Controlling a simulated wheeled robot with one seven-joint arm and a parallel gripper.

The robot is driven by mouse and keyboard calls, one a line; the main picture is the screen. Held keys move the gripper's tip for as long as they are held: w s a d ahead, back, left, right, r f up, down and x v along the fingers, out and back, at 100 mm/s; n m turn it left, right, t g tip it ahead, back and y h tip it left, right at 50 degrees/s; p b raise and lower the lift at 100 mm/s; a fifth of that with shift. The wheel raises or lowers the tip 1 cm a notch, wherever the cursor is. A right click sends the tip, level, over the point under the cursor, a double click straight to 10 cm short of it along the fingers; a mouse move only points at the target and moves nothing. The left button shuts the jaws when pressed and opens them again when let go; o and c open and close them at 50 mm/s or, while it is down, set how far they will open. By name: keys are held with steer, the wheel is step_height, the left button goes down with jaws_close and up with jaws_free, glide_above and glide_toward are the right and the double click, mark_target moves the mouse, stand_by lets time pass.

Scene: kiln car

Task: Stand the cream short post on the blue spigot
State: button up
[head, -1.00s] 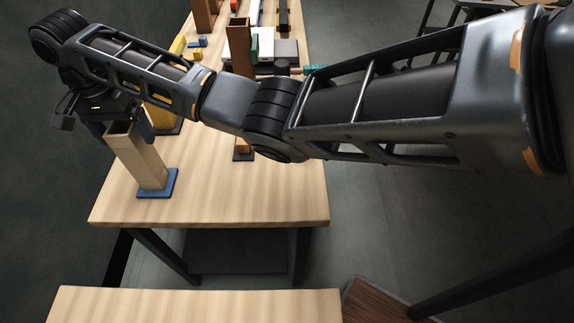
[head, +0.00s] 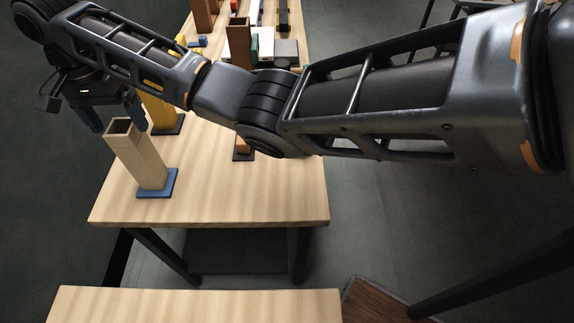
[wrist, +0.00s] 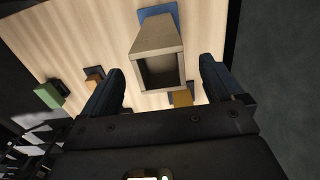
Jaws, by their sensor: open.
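The cream short post (head: 138,155) stands upright on the blue spigot (head: 158,187), whose square blue base shows around the post's foot near the table's front left corner. The post is a hollow square tube with an open top. In the wrist view the post (wrist: 158,45) points up toward the camera, with the blue base (wrist: 160,14) behind its foot. My gripper (head: 112,118) is open and empty, above the post's top and apart from it. In the wrist view its two fingers (wrist: 160,85) lie on either side of the post's open end.
A yellow post (head: 162,113) on a dark base stands just behind. A brown post (head: 238,45) stands farther back, partly hidden by my arm. Several blocks and other posts crowd the table's far end. The table's (head: 240,195) front right part is clear.

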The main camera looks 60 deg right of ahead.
steer(key=shift+r, duration=0.35)
steer(key=shift+r, duration=0.15)
step_height(320, 180, up, 8)
steer(key=shift+f, duration=0.2)
stand_by(0.4)
